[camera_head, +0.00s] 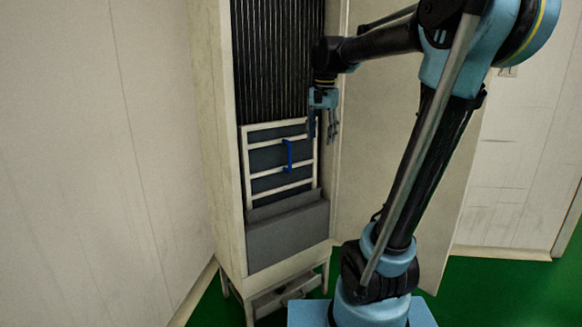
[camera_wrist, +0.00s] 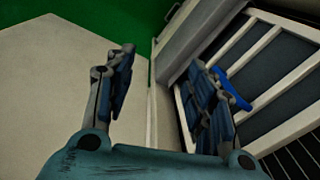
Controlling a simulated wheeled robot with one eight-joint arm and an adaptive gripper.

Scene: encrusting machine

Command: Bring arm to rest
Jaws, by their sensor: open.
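My gripper (camera_head: 322,138) hangs from my arm in front of the tall cabinet, at the right side of its opening. In the wrist view my gripper (camera_wrist: 165,85) has its two fingers spread wide with nothing between them. A framed panel (camera_head: 262,168) with white slats and a blue handle (camera_head: 288,156) stands in the cabinet, to the left of my gripper. The blue handle (camera_wrist: 233,90) also shows in the wrist view, partly behind the right finger. I cannot tell whether that finger touches it.
The tall cabinet (camera_head: 222,170) has a grey bin (camera_head: 290,234) below the panel and dark vertical strips (camera_head: 276,60) above it. An open cabinet door (camera_head: 375,150) stands at the right behind my arm. Walls are on both sides. The green floor (camera_head: 490,290) is clear at the right.

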